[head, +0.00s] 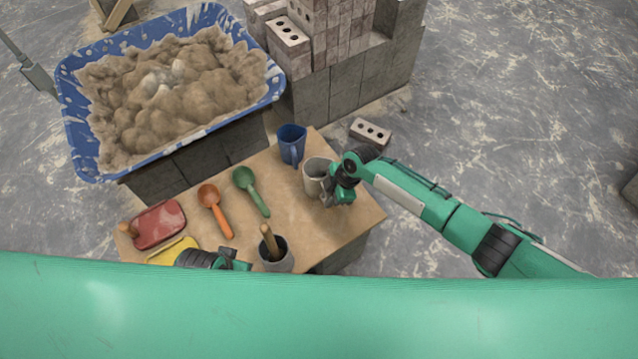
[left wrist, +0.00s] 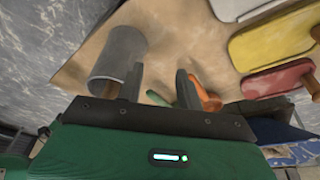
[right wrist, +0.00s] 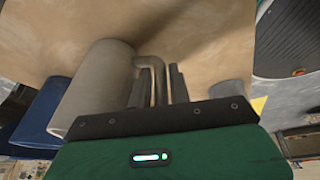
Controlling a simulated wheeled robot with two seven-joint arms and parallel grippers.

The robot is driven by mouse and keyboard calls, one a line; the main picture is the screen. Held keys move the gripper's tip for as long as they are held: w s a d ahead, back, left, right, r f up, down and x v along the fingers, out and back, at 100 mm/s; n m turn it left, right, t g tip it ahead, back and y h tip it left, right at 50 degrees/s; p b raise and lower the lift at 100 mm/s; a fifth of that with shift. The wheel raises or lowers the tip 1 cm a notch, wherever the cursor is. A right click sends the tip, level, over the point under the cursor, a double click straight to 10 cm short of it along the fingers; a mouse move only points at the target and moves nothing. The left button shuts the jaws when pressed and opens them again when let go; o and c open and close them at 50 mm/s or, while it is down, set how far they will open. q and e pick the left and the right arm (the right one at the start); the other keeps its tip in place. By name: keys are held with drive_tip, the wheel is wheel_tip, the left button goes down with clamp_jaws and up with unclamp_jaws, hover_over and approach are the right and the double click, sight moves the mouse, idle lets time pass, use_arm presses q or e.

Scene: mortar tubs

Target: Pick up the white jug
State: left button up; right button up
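The white jug (head: 316,176) stands on the wooden board near its right edge in the head view. My right gripper (head: 340,190) is at the jug's right side. In the right wrist view the jug (right wrist: 98,88) is large at the left, and its handle (right wrist: 159,78) lies between the fingers of my right gripper (right wrist: 160,90), which look closed on it. My left gripper (left wrist: 159,88) is open and empty over the board's near side. In the head view it is mostly hidden behind a green part of mine.
A blue jug (head: 292,143) stands just behind the white one. A grey cup (head: 277,262) with a wooden handle, a green scoop (head: 250,190), an orange scoop (head: 215,210) and red and yellow floats (head: 158,224) share the board. A blue mortar tub (head: 83,140) and bricks (head: 340,40) stand behind.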

clamp_jaws()
drive_tip(key=shift+r, duration=0.15)
